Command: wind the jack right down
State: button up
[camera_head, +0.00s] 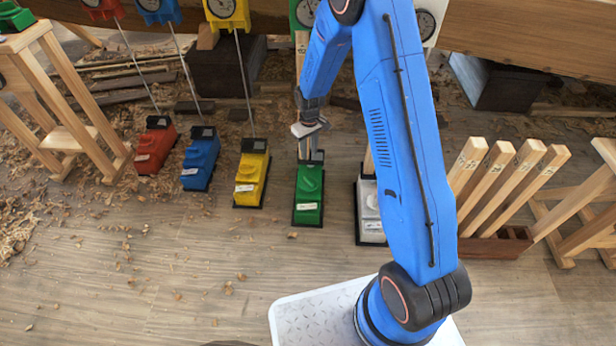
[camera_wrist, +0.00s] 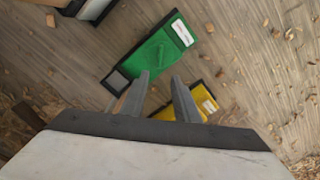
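Several coloured floor units stand in a row under the hull, each with a dial box above it. They are red (camera_head: 155,145), blue (camera_head: 200,160), yellow (camera_head: 251,175), green (camera_head: 309,192) and white (camera_head: 370,212). I cannot tell which one the task calls the jack. My gripper (camera_head: 309,128) is above the far end of the green unit, beside an upright wooden stick (camera_head: 302,52). In the wrist view, its fingers (camera_wrist: 161,76) are apart with nothing visibly gripped. The green unit (camera_wrist: 155,55), with a raised knob on top, lies beyond them, and the yellow unit (camera_wrist: 195,108) shows partly behind the right finger.
The hull plank (camera_head: 520,45) runs across the back. A wooden trestle (camera_head: 60,105) stands at left. At right, a wooden holder (camera_head: 498,244) carries several upright sticks beside another trestle (camera_head: 580,215). Shavings litter the left floor. The front floor is mostly clear.

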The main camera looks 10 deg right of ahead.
aim_at(309, 180)
notch_tip(309, 180, down, 18)
jog(key=shift+w+r, duration=0.1)
dwell(0.6)
grip_shut()
